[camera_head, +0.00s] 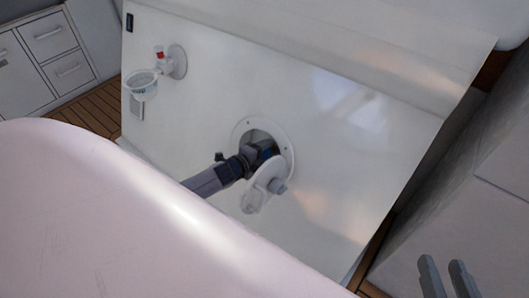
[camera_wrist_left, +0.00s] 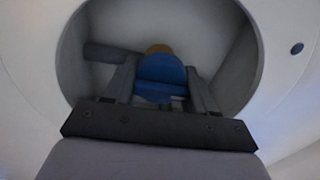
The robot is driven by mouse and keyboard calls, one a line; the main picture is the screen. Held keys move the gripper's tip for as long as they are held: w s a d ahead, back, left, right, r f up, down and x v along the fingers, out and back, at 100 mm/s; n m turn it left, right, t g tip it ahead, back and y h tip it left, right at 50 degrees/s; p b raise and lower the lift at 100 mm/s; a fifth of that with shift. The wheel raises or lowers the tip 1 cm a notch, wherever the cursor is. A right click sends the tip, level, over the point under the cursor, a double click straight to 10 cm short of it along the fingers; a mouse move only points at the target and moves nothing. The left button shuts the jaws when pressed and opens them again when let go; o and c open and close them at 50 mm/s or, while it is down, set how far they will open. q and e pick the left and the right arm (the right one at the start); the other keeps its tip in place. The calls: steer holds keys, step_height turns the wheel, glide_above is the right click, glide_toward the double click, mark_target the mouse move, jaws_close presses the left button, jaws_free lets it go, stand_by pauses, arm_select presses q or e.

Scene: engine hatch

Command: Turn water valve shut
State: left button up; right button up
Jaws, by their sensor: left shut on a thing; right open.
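A blue water valve handle (camera_wrist_left: 160,72) sits inside a round recess (camera_head: 251,124) in the white panel. In the left wrist view it lies between the two fingers of my left gripper (camera_wrist_left: 163,88), which is shut on it. A brass-coloured part shows just behind the handle. In the head view my left gripper (camera_head: 262,155) reaches into the recess and hides most of the handle. A white hatch cover (camera_head: 262,186) hangs open at the recess's lower edge. My right gripper (camera_head: 447,280) is open and empty at the bottom right, with two parallel fingers apart.
A second small fitting with a red part (camera_head: 159,53) and an open clear cap (camera_head: 141,83) is on the panel at the upper left. A pale rounded surface (camera_head: 110,220) fills the lower left. Drawers (camera_head: 48,33) stand at the far left. A grey surface (camera_head: 470,200) is at the right.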

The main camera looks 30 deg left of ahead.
mark_target(264, 153)
arm_select(q)
steer(key=shift+d+m, duration=0.25)
steer(key=shift+m, duration=0.05)
steer(key=shift+d, duration=0.1)
arm_select(e)
steer(key=shift+s+f, duration=0.15)
steer(key=shift+f, duration=0.05)
arm_select(q)
steer(key=o, duration=1)
arm_select(e)
steer(key=shift+d, duration=0.1)
arm_select(q)
steer(key=shift+s+a+r+p, duration=0.2)
steer(key=shift+s+a+p, duration=0.05)
steer(key=shift+s+p, duration=0.15)
steer(key=p+v, duration=0.2)
steer(key=v, duration=0.2)
steer(key=shift+s+r+p, duration=0.15)
steer(key=shift+s+p, duration=0.15)
steer(key=shift+p, duration=0.05)
steer(key=shift+s+r, duration=0.2)
steer(key=shift+s, duration=0.4)
steer(key=shift+s+p, duration=0.15)
steer(key=shift+p, duration=0.15)
arm_select(e)
steer(key=a+g, duration=0.1)
steer(key=a+m, duration=0.1)
steer(key=shift+w+a+g+y, duration=0.3)
steer(key=shift+w+g+y, duration=0.1)
